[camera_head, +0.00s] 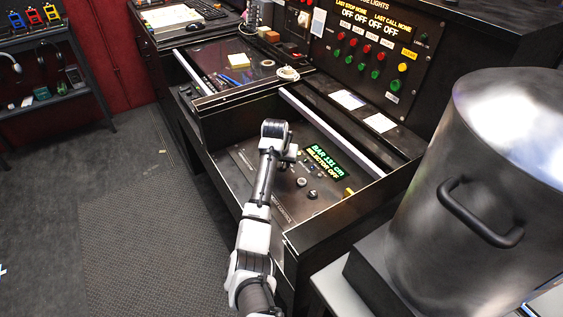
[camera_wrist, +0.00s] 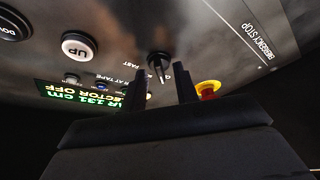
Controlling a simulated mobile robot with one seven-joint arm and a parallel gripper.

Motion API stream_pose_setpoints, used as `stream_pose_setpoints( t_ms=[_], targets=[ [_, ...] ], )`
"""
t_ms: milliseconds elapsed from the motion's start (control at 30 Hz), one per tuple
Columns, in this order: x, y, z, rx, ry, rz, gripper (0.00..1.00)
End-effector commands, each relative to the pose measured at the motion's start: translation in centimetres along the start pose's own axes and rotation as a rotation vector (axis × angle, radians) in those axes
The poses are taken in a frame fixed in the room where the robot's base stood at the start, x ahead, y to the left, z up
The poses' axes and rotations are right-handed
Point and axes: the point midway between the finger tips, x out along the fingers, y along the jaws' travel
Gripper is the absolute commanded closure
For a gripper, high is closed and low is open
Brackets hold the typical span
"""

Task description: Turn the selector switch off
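The selector switch (camera_wrist: 158,62) is a black knob with a pale pointer line on the dark panel in the wrist view. The word FAST is printed to its left. My gripper (camera_wrist: 160,82) is open, with its two dark fingers apart and the knob showing between and just beyond the tips. I cannot tell whether either finger touches it. A green and yellow display (camera_head: 325,163) reads BAR 131 cm, SELECTOR OFF; it also shows partly in the wrist view (camera_wrist: 68,92). In the head view my gripper (camera_head: 284,157) is over the panel, and the switch cannot be made out.
A white UP button (camera_wrist: 80,47) and a black DOWN button (camera_wrist: 14,24) are left of the switch. A red and yellow emergency stop (camera_wrist: 208,88) is close to the right finger. Raised box walls surround the panel. A large metal pot (camera_head: 490,170) stands at the right.

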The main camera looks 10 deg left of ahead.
Motion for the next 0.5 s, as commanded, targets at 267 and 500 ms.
stream_pose_setpoints(
  t_ms=[267, 500],
  targets=[
    [-1.6, 0.0, -0.1, 0.001, 0.003, 0.000, 0.70],
    [-6.9, 0.0, -0.1, 0.002, 0.006, -0.001, 0.70]
  ],
)
